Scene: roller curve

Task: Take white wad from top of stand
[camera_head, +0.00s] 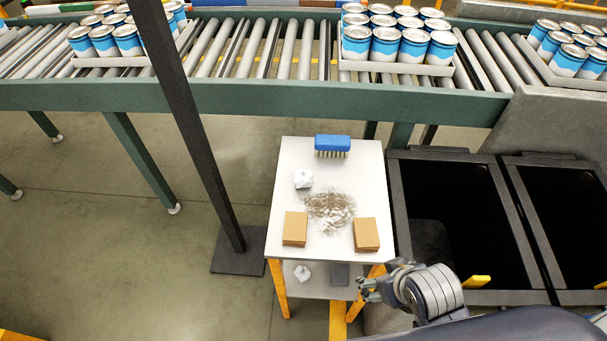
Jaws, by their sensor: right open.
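A small white wad (303,178) lies on the white top of the stand (290,255), left of the middle, below a blue brush (332,144). A second white wad (302,273) lies on the stand's lower shelf. My right gripper (366,288) is open and empty near the stand's front right corner, apart from the wad on top. My left gripper is not in view.
The top also holds two brown stacks (295,228) (367,234) and scattered grey-brown debris (330,208). Black bins (457,215) stand to the right. A dark post (200,135) rises at left. A roller conveyor (255,50) with trays of cans runs behind.

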